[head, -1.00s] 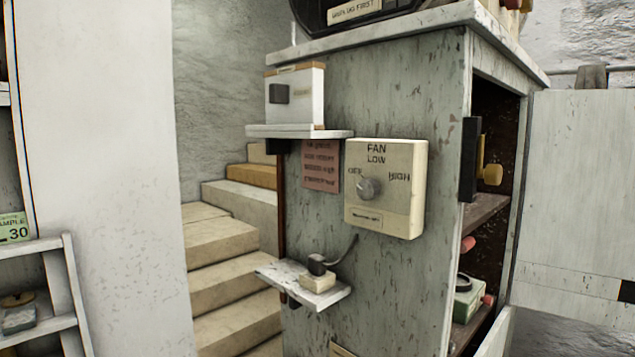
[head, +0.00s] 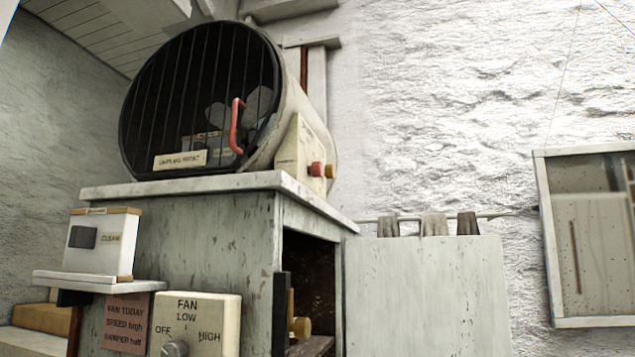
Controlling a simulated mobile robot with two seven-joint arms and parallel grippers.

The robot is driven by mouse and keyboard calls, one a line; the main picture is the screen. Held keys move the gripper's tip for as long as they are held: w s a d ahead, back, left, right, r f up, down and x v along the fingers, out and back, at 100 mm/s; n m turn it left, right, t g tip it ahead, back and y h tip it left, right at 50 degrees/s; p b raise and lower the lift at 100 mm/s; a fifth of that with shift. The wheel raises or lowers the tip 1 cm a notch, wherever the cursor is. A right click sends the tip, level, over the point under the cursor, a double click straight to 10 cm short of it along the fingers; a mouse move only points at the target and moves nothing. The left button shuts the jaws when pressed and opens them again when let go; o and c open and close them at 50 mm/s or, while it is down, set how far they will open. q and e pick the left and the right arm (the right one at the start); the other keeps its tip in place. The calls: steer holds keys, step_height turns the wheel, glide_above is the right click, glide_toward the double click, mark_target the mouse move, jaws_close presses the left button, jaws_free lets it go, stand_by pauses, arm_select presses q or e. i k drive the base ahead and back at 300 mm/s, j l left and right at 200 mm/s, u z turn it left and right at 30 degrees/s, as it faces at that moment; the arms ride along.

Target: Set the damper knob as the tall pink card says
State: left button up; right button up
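The pink card (head: 126,325) is on the cabinet front at the lower left. It reads "FAN TODAY, SPEED high, DAMPER half". Right of it is a cream fan control box (head: 221,312) marked OFF, LOW and HIGH. Its grey knob (head: 175,348) is cut by the bottom edge, and I cannot tell its setting. A cream plate on the drum fan's right side bears a red knob (head: 316,169) and a yellow knob (head: 330,171). I cannot read the plate, or tell which knob is the damper's. Neither gripper is in view.
The drum fan (head: 200,100), with a dark grille and red handle (head: 237,125), stands on the cabinet top (head: 220,184). A small white box (head: 101,243) sits on a shelf at left. The cabinet's right side is open. A pale panel (head: 425,295) stands right of it.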

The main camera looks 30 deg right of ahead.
mark_target(316, 169)
steer(key=l+u, duration=0.15)
steer(key=l, duration=0.4)
steer(key=i+l+u, duration=0.1)
steer(key=l, duration=0.5)
steer(key=l+u, duration=0.15)
steer(key=l, duration=0.4)
steer(key=l+u, duration=0.15)
steer(key=l, duration=0.45)
steer(key=k+l+u, duration=0.15)
steer(key=l, duration=0.4)
steer(key=l+u, duration=0.1)
steer(key=l, duration=0.45)
steer(key=k+l+u, duration=0.15)
steer(key=l, duration=0.4)
